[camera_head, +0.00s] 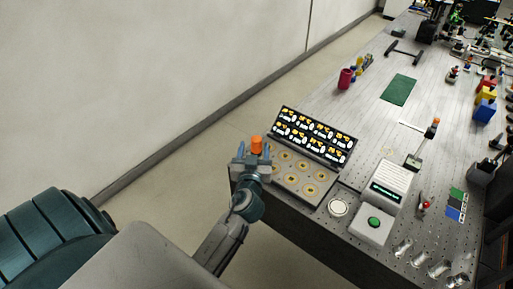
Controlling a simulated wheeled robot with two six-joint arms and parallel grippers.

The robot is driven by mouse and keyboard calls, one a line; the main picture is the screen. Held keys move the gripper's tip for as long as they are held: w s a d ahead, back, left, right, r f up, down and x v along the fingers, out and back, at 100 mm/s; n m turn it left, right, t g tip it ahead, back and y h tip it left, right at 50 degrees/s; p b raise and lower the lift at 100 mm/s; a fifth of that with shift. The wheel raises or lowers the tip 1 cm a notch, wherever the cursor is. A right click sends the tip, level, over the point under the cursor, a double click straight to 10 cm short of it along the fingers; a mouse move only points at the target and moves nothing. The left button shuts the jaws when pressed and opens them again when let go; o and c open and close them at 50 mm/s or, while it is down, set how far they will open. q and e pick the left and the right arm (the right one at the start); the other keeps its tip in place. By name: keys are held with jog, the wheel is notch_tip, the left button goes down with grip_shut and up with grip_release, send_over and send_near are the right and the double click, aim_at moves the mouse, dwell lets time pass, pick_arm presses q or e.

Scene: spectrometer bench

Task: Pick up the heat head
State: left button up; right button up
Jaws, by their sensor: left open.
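An orange cylindrical cap (256,145), which may be the heat head, shows at the bench's near left corner. My left gripper (254,156) is there, open, with one bluish finger on each side of the cap. The gripper hides what is below the cap, and I cannot tell whether the fingers touch it. A second orange-topped piece (435,123) stands on a dark stand farther right on the bench. My right gripper is not in view.
A black case (314,135) with labelled lid and round gold-coloured wells lies right beside the gripper. Right of it are a white round pad (338,208), a green-button box (373,223) and a display unit (388,188). Several glass vessels stand at the front right. A green mat (398,90) lies farther back.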

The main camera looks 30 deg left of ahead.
aim_at(257, 136)
pick_arm(q)
jog(key=shift+w+a, duration=0.2)
jog(key=shift+w, duration=0.05)
jog(key=shift+w+r+p, duration=0.2)
jog(key=shift+p, duration=0.15)
jog(key=p+x, duration=0.3)
jog(key=x, duration=0.1)
jog(key=shift+w+r, duration=0.15)
jog(key=shift+w+a, duration=0.1)
jog(key=shift+w, duration=0.15)
jog(key=shift+s, duration=0.1)
jog(key=shift+c, duration=0.5)
jog(key=c, duration=1.1)
grip_shut()
